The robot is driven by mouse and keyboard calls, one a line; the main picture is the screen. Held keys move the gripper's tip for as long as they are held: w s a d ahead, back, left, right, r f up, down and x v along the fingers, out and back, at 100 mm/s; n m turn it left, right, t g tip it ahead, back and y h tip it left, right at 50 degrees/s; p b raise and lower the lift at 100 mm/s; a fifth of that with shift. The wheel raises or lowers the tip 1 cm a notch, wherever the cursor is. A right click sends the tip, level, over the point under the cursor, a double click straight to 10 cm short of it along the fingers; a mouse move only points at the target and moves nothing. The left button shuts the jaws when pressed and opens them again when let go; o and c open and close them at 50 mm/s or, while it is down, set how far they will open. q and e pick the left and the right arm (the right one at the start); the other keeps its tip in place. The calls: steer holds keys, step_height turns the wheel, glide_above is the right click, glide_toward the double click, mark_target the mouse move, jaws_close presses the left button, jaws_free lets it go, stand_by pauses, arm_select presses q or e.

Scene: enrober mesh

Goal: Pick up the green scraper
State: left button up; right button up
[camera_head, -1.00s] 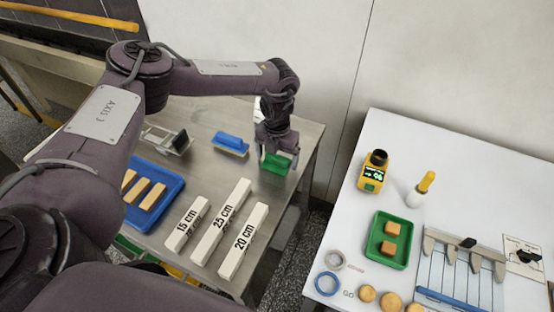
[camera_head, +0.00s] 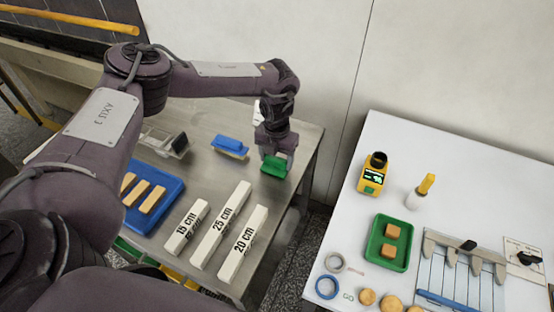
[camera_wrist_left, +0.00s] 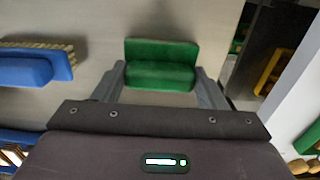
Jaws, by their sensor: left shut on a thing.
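The green scraper (camera_head: 274,166) is at the right end of the steel table, under my left gripper (camera_head: 274,153). In the left wrist view the scraper (camera_wrist_left: 160,66) shows a thick green grip and a flat green part beyond it. My left gripper (camera_wrist_left: 160,85) is shut on the grip, with one finger at each end. I cannot tell whether the scraper touches the table. My right gripper is not in view.
A blue brush (camera_head: 231,146) lies left of the scraper. White length blocks (camera_head: 222,225) and a blue tray (camera_head: 176,204) with tan bars stand nearer. A gap separates the steel table (camera_head: 205,120) from the white table (camera_head: 450,160) at the right.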

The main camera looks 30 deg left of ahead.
arm_select(q)
step_height(320, 180, up, 10)
steer(key=r+b, duration=0.1)
steer(key=b, duration=0.2)
step_height(320, 180, up, 8)
steer(key=f+p, duration=0.1)
steer(key=p, duration=0.1)
glide_above(277, 157)
steer(key=shift+r, duration=0.8)
steer(key=shift+o, duration=1.3)
steer(key=shift+c, duration=0.6)
steer(key=shift+s+f, duration=0.1)
steer(key=shift+s, duration=0.05)
